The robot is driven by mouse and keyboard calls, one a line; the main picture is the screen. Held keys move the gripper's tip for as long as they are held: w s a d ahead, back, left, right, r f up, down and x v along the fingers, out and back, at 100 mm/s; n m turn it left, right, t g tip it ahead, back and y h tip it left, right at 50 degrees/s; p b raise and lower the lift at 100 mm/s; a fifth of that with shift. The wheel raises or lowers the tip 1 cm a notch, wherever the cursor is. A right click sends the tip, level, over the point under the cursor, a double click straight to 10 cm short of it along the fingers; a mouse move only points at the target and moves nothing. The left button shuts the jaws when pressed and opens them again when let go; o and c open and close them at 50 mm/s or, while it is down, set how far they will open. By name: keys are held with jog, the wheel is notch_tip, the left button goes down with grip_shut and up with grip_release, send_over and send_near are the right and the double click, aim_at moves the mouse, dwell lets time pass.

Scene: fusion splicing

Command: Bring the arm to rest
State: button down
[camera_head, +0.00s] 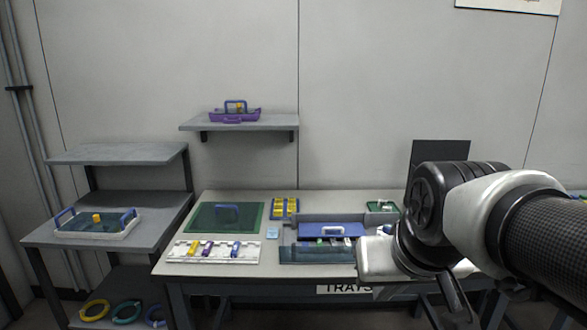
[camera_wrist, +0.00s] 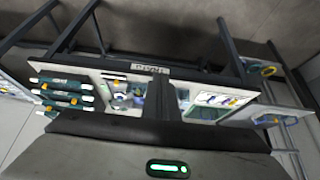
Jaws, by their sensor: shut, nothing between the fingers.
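My arm comes in from the right edge in the head view and reaches over the right part of the workbench (camera_head: 225,196). Its dark and white links hide that side of the bench. In the wrist view my gripper (camera_wrist: 160,88) shows as a dark finger shape rising from a grey body with a green light. The fingers are shut with nothing between them. The bench lies beyond them, tilted in this view. I cannot make out the fingertips in the head view.
A purple basket (camera_head: 235,117) stands on a wall shelf (camera_head: 190,125). A white tray (camera_head: 75,230) rests on the left stand, with coloured rings (camera_head: 127,311) below.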

jog(key=s+f, duration=0.1)
jog(key=s, duration=0.6)
notch_tip(320, 180, up, 20)
jog(key=p, duration=2.1)
jog(key=shift+r+g, duration=0.2)
jog(key=shift+g, duration=0.1)
